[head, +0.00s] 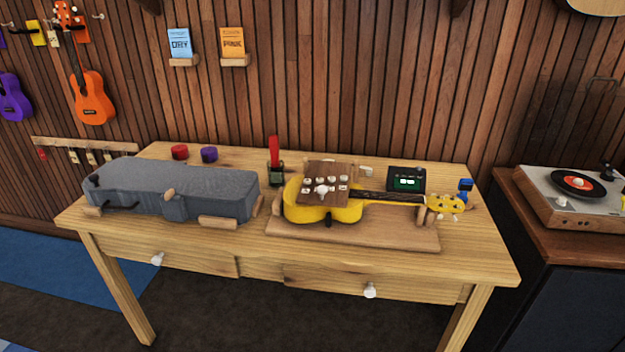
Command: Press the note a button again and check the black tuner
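A dark wooden board (337,172) with several white buttons (321,188) shows at the body of a yellow ukulele (300,213). I cannot tell whether it rests on the ukulele or stands behind it. The button labels are too small to read, so I cannot tell which one is note a. A black box with a small green display, likely the black tuner (393,174), stands behind the ukulele's neck. Its reading is too small to make out. Neither of my grippers is in view.
The ukulele lies on a wooden cradle (300,236) on the table (480,255). A grey case (150,187) lies at left. Red (179,151) and purple (209,154) round items, a red upright object (273,150) and a small blue device (465,185) stand around. A turntable (555,205) is at right.

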